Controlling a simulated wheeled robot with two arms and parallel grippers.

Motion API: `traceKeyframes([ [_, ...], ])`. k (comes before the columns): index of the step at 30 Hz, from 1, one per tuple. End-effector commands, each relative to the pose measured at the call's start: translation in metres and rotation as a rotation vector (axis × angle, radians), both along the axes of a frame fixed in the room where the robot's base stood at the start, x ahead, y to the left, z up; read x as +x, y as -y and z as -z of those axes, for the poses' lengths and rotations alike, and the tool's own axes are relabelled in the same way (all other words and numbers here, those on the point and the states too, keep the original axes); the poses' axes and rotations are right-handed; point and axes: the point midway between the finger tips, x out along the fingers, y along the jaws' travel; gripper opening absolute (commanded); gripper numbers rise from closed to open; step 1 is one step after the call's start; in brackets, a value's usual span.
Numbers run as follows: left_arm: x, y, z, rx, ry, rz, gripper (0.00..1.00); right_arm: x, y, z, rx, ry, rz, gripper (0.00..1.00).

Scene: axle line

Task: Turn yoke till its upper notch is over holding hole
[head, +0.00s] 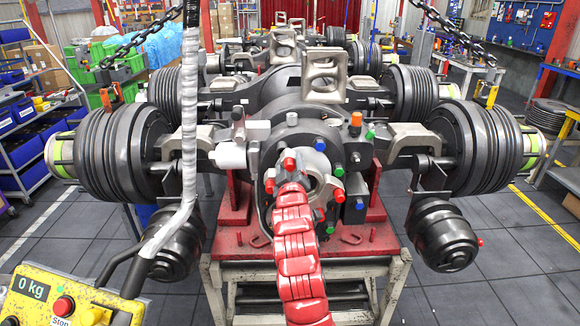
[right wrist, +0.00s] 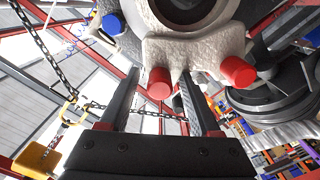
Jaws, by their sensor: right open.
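In the right wrist view a pale cast yoke (right wrist: 215,45) with two red caps fills the top. A notch opens between the caps on its near edge, and a dark round bore shows above. My right gripper (right wrist: 157,75) is open, its two dark fingers pointing up at the yoke, with nothing held between them. In the head view a red segmented arm cover, probably on my right arm, reaches up to the front of the axle housing (head: 292,120) and hides much of the yoke there. I cannot make out the holding hole. My left gripper is not in view.
The housing sits on a red stand (head: 235,240) above a cart, between ribbed black drums (head: 100,150). Colored caps stud its front. A yellow hoist handle (head: 60,300) reading 0 kg hangs at lower left. Chains hang above. Open floor (head: 510,260) lies to the right.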

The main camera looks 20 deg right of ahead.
Motion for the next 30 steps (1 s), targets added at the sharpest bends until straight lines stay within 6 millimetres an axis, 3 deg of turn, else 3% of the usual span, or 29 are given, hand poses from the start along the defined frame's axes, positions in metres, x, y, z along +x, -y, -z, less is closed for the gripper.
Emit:
traceKeyframes([
  [4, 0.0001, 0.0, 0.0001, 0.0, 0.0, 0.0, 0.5, -0.0002, 0.0001, 0.0002, 0.0, 0.0, 0.0, 0.6],
  [14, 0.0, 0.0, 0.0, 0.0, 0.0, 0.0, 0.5, -0.0004, -0.0001, 0.0005, 0.0, -0.001, 0.0, 0.01],
  [30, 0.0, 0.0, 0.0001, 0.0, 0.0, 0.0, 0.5, -0.0004, -0.0006, 0.0012, 0.002, -0.002, 0.0, 0.0],
])
